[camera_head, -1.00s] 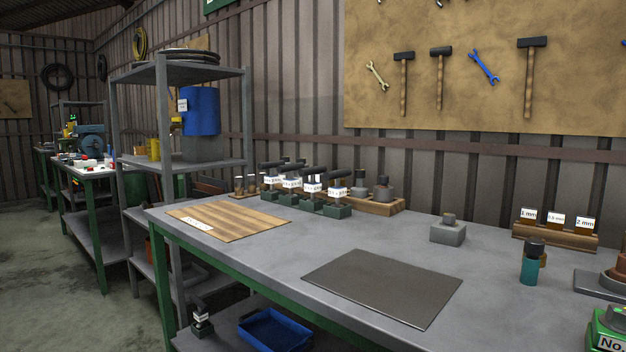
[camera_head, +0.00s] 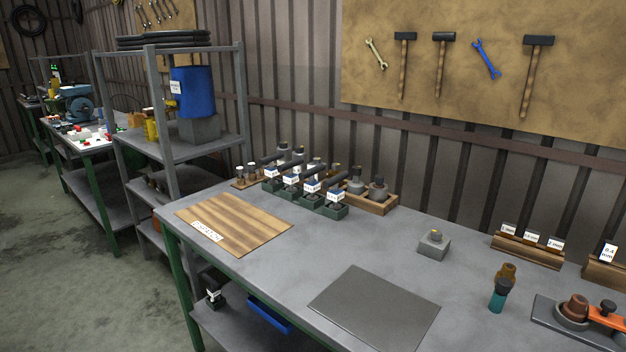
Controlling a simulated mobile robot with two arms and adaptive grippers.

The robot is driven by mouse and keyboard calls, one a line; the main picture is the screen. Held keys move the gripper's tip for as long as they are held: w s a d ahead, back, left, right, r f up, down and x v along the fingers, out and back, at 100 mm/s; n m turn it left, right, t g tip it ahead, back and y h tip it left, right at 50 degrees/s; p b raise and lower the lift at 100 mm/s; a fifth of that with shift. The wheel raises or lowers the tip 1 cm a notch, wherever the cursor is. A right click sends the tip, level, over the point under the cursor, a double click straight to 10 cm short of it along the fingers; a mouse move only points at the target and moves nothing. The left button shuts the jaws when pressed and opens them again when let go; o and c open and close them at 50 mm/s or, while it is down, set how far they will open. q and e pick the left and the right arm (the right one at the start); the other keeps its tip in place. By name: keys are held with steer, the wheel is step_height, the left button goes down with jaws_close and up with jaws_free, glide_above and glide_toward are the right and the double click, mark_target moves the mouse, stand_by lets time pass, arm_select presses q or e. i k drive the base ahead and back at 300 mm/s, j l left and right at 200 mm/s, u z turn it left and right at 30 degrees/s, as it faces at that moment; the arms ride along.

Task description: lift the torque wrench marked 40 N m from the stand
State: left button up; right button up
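A row of torque wrenches with dark handles (camera_head: 321,173) rests in small dark green stands (camera_head: 325,209) at the back left of the workbench. Each stand has a white and blue label (camera_head: 311,187) on its front. The print on these labels is too small to read, so I cannot tell which wrench is marked 40 N m. The wrenches overlap each other in this view and partly hide what is behind them. Neither of my grippers is in view.
A striped wooden board (camera_head: 235,224) lies left of the stands and a dark grey mat (camera_head: 375,308) in front. A wooden tray (camera_head: 377,203) with grey pieces stands right of them. A grey block (camera_head: 433,246) and a teal-based bottle (camera_head: 498,297) are further right.

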mark_target(312, 186)
steer(key=i+j+z, duration=0.2)
steer(key=i+j, duration=0.2)
steer(key=j, duration=0.25)
steer(key=i+j+z, duration=0.1)
steer(key=j, duration=0.25)
steer(key=i+j+z, duration=0.1)
steer(key=i+j, duration=0.2)
steer(key=i+j+z, duration=0.1)
steer(key=j, duration=0.35)
steer(key=i+j, duration=0.2)
steer(key=j, duration=0.2)
steer(key=i+z, duration=0.05)
